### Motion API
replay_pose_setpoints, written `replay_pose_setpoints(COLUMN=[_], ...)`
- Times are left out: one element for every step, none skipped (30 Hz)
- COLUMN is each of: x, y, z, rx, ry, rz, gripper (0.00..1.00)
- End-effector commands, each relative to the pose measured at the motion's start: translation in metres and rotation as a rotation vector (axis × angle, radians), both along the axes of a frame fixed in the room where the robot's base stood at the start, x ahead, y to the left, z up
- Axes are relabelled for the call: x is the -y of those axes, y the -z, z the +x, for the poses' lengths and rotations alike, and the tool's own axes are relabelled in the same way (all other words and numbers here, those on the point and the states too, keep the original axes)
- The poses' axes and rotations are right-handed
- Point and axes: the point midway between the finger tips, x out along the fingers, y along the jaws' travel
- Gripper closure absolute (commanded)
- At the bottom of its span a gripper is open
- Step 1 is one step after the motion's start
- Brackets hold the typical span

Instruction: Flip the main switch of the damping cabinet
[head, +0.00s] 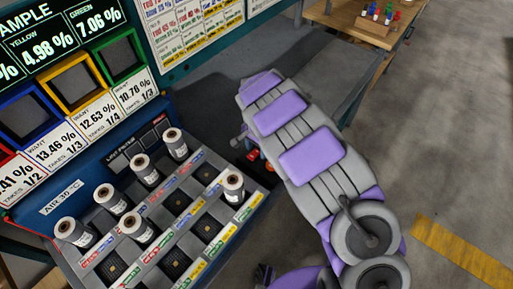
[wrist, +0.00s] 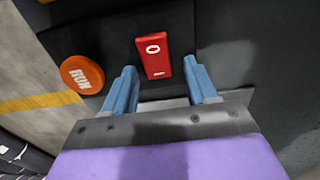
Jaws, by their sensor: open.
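The main switch (wrist: 154,56) is a red rocker with a white ring mark at its upper end, set in a dark panel in the wrist view. My gripper (wrist: 159,68) is open, with one blue finger on each side of the switch's lower part. Whether the fingers touch it, I cannot tell. The damping cabinet (head: 61,198) is blue, with a label reading AIR 30 °C, at the left of the head view. My purple and grey arm reaches down beside its right end and mostly hides the gripper there. Small red parts (head: 254,156) show beside the arm.
An orange RUN button (wrist: 82,75) sits left of the switch. A display board with coloured frames (head: 72,85) rises behind. A wooden bench (head: 360,25) is at the back; floor at right is clear.

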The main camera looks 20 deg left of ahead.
Motion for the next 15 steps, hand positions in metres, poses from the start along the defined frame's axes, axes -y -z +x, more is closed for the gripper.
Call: replay_pose_setpoints(x=[0.0000,0.0000,-0.0001,-0.0001,-0.0001,-0.0001,-0.0001,-0.0001,-0.0001,-0.0001,-0.0001,-0.0001,-0.0001,-0.0002,-0.0003], y=[-0.0002,-0.0003,-0.0004,-0.0004,-0.0004,-0.0004,-0.0004,-0.0004,-0.0004,-0.0004,-0.0004,-0.0004,-0.0004,-0.0004,-0.0005], z=[0.0001,0.0001,0.0001,0.0001,0.0001,0.0001,0.0001,0.0001,0.0001,0.0001,0.0001,0.0002,0.0002,0.0002,0.0002], rx=[0.000,0.000,0.000,0.000,0.000,0.000,0.000,0.000,0.000,0.000,0.000,0.000,0.000,0.000,0.000], ry=[0.000,0.000,0.000,0.000,0.000,0.000,0.000,0.000,0.000,0.000,0.000,0.000,0.000,0.000,0.000], rz=[0.000,0.000,0.000,0.000,0.000,0.000,0.000,0.000,0.000,0.000,0.000,0.000,0.000,0.001,0.001], gripper=[0.43,0.43,0.43,0.45,0.48,0.52,0.55,0.58,0.62,0.65,0.67,0.71,0.74,0.77,0.81])
